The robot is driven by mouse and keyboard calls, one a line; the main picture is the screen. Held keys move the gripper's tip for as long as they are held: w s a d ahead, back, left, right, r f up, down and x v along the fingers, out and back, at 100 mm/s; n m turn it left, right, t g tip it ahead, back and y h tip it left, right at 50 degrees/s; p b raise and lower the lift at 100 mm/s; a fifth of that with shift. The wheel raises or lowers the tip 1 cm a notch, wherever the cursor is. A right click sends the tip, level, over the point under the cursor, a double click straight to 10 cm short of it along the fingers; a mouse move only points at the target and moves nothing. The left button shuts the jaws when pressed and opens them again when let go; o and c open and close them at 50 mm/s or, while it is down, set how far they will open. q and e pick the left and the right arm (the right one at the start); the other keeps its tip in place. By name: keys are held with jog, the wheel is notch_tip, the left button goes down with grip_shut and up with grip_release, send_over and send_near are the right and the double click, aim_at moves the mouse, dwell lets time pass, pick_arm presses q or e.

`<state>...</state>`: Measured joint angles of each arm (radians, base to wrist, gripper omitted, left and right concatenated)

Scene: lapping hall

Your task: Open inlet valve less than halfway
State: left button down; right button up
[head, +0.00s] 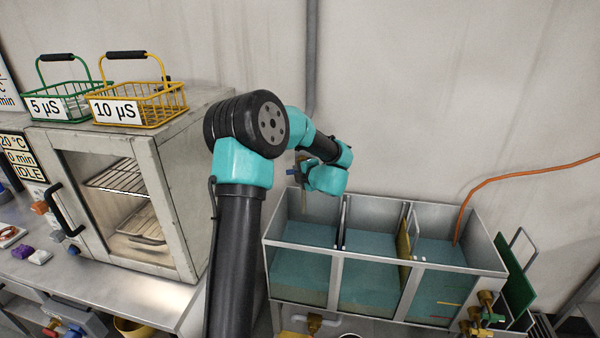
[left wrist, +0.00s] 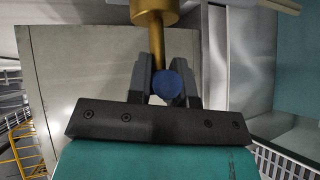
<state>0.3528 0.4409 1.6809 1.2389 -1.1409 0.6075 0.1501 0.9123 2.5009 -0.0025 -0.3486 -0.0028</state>
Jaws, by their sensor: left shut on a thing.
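The inlet valve shows in the left wrist view as a brass body (left wrist: 153,12) with a brass stem and a blue-ended handle (left wrist: 168,86). My left gripper (left wrist: 165,80) is shut on this handle, one dark finger on each side. In the head view the same gripper (head: 302,163) is at the wall, above the left end of the tank, and a small blue bit of the handle (head: 292,171) shows beside it. My arm and gripper hide most of the valve there, so how far it is turned cannot be told. My right gripper is not in view.
A three-part tank (head: 335,257) with bluish liquid stands below the gripper. An oven (head: 185,155) with green (head: 45,104) and yellow (head: 165,104) baskets on top is at left. An orange cable (head: 500,178) runs into the tank. Brass valves (head: 486,298) sit at its lower right.

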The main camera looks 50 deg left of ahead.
pick_arm(q)
jog(key=shift+n+t+h, duration=0.3)
jog(key=shift+n+h, duration=0.5)
jog(key=shift+h, duration=0.3)
jog(key=c, duration=1)
grip_release()
jog(key=shift+c, duration=0.2)
jog(key=shift+r, duration=0.1)
jog(key=v, duration=1.7)
jog(key=shift+s+r, duration=0.2)
jog(key=shift+r, duration=0.05)
jog(key=shift+f, duration=0.15)
